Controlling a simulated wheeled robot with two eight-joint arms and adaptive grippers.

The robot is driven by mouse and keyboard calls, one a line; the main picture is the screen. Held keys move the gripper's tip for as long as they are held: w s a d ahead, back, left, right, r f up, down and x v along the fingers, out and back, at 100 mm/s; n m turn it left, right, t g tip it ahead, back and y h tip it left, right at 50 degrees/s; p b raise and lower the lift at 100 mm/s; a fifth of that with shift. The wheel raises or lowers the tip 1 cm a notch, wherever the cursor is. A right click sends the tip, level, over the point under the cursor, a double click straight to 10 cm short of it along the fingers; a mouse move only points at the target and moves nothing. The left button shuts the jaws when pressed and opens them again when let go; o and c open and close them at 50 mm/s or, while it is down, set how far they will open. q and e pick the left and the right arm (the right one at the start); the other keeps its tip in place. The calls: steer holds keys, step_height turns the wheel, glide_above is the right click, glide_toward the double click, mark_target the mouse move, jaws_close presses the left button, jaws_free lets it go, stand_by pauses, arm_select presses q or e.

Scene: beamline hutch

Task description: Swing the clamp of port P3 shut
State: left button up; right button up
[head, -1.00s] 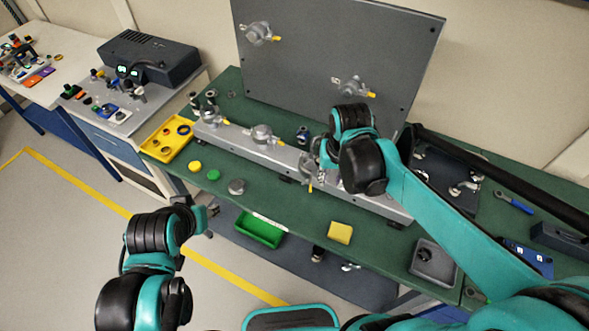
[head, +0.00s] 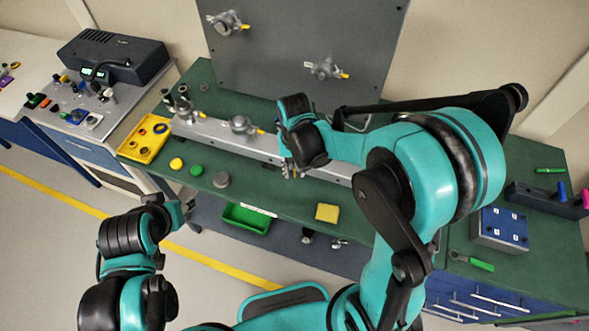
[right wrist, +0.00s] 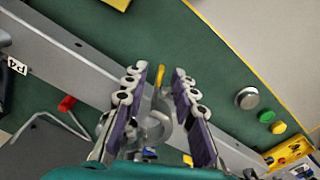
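A port clamp (right wrist: 152,122) with a yellow-tipped lever (right wrist: 161,76) is on the grey rail (right wrist: 75,52) in the right wrist view. Its own label is not visible; a P4 label (right wrist: 17,66) is on the rail farther left. My right gripper (right wrist: 160,80) is open, with one finger on each side of the lever and small gaps between. In the head view my right gripper (head: 288,170) is at the rail (head: 262,148) and hides most of this port. My left gripper (head: 180,208) is low in front of the bench, away from the rail; its fingers are unclear.
Another port (head: 241,124) with a yellow tip is on the rail to the left. An upright panel (head: 300,60) with two ports stands behind. A yellow tray (head: 143,147), several round caps and a yellow block (head: 327,212) are along the bench.

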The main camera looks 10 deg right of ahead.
jaws_close()
steer(key=w+d+n, duration=0.1)
steer(key=d+n, duration=0.2)
steer(key=w+d+n+b, duration=0.1)
steer(key=d+n, duration=0.2)
steer(key=d, duration=0.1)
steer(key=w+d+n+b, duration=0.1)
steer(key=d+n, duration=0.3)
steer(key=shift+w+d+n+b, duration=0.45)
steer(key=shift+w+d+n, duration=0.65)
steer(key=shift+n, duration=0.5)
steer(key=shift+w, duration=0.1)
